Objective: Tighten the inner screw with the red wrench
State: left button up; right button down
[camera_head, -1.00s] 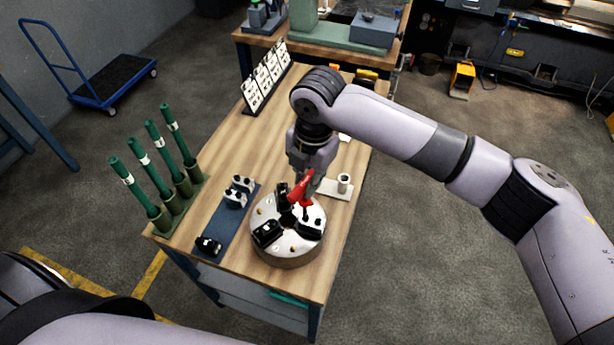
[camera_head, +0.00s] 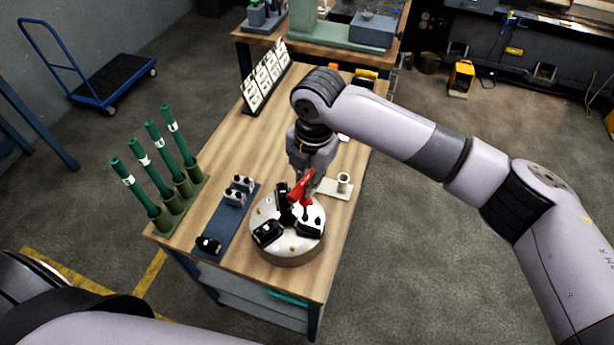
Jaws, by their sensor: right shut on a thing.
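The red wrench (camera_head: 301,185) is held in my right gripper (camera_head: 306,178), which is shut on it over the round chuck (camera_head: 270,243). The wrench's dark shaft (camera_head: 305,211) points down at the black jaw (camera_head: 309,229) on the right of the chuck. I cannot tell whether its tip sits in a screw. The chuck's top carries several black jaws, and the inner screw is too small to make out. My left arm shows only as links at the lower left; its gripper is not in view.
A blue mat (camera_head: 225,220) with small metal jaws and a black one lies left of the chuck. Green handles (camera_head: 145,177) stand in a rack at the table's left edge. A white holder (camera_head: 343,184) stands behind the chuck at right. Cards (camera_head: 266,76) stand farther back.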

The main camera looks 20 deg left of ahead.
jog(key=shift+p, duration=0.3)
jog(key=shift+f, duration=0.6)
dwell(1.4)
jog(key=shift+s, duration=0.1)
jog(key=shift+r+m+p, duration=0.1)
jog(key=shift+m+p, duration=0.2)
jog(key=shift+m, duration=0.7)
jog(key=shift+d+m, duration=0.1)
jog(key=shift+m, duration=0.3)
